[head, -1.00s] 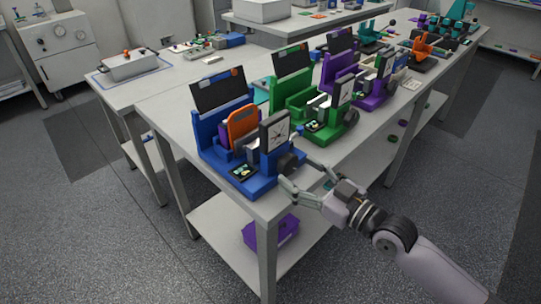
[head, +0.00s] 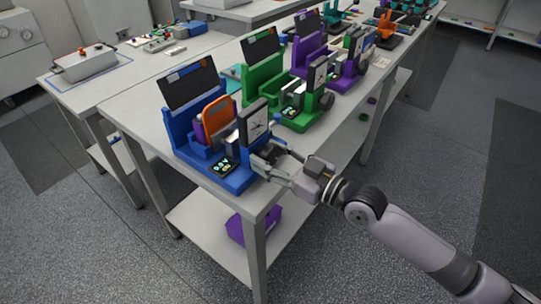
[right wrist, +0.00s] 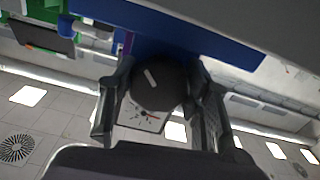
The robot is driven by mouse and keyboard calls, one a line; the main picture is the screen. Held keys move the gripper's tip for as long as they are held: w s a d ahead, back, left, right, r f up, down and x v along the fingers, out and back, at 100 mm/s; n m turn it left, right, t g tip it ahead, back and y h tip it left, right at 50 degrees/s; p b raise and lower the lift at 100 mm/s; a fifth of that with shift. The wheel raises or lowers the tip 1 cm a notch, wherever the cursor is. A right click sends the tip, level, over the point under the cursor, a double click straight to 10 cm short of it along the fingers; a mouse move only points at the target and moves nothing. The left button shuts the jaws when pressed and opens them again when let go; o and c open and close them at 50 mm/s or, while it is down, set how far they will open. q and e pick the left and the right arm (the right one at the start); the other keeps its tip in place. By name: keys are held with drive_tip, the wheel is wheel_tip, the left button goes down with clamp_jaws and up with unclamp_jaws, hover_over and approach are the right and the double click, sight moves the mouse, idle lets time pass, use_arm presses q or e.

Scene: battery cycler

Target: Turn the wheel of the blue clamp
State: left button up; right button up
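The blue clamp (head: 178,128) stands upright at the near end of the long table, with an orange and purple piece (head: 216,118) in it and a square dial (head: 254,122) on its right side. Its black wheel (right wrist: 157,84) has a pale mark and shows in the right wrist view. My right gripper (head: 275,161) is at the clamp's right side, with its fingers spread on either side of the wheel. I cannot tell whether the fingers touch it. My left gripper is not in view.
A green clamp (head: 262,88) and a purple clamp (head: 310,60) stand behind the blue one along the table (head: 138,110). A purple bin (head: 240,232) sits on the lower shelf. The floor to the right is clear.

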drive_tip(key=c, duration=0.6)
drive_tip(key=shift+m, duration=1.9)
drive_tip(key=o, duration=1.2)
drive_tip(key=v, duration=1.2)
